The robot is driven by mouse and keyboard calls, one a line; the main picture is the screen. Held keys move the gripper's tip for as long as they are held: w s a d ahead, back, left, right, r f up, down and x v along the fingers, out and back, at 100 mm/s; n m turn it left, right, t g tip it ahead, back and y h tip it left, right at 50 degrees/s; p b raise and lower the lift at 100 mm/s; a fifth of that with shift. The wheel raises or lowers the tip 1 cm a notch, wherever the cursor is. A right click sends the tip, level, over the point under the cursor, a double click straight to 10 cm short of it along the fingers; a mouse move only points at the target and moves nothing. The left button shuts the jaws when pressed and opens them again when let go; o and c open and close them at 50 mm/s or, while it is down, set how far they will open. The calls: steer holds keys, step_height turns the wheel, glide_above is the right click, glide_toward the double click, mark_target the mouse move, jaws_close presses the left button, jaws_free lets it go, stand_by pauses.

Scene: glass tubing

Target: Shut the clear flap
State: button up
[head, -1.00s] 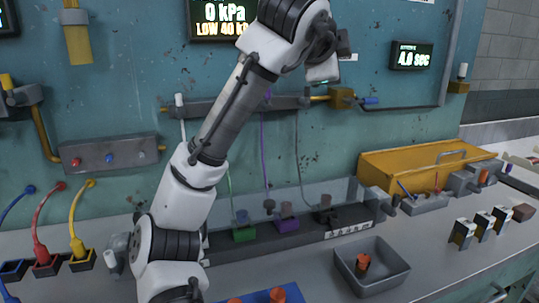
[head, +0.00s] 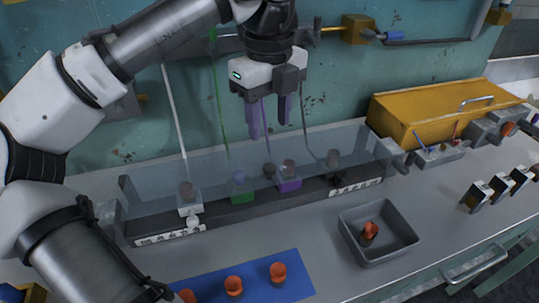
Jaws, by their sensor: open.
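The clear flap (head: 150,192) is a long see-through panel along the dark rack (head: 240,210) at the back of the bench. It appears raised and tilted, but its exact angle is hard to tell. Coloured blocks with stoppers show at the rack, among them a white block (head: 189,206), a green block (head: 242,196) and a purple block (head: 289,185). My gripper (head: 269,118) points down above and behind the flap's middle, near the wall. Its two purple fingers are apart with nothing between them. I see no clear contact with the flap.
A grey tray (head: 350,250) with an orange stopper (head: 369,231) sits in front of the rack. A blue mat (head: 255,291) holds orange stoppers. A yellow box (head: 420,122) stands at the right. Thin coloured lines hang from the wall to the rack.

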mark_target(270, 166)
step_height(270, 166, down, 10)
steer(key=shift+r, duration=0.1)
steer(key=shift+c, duration=0.2)
jaws_close()
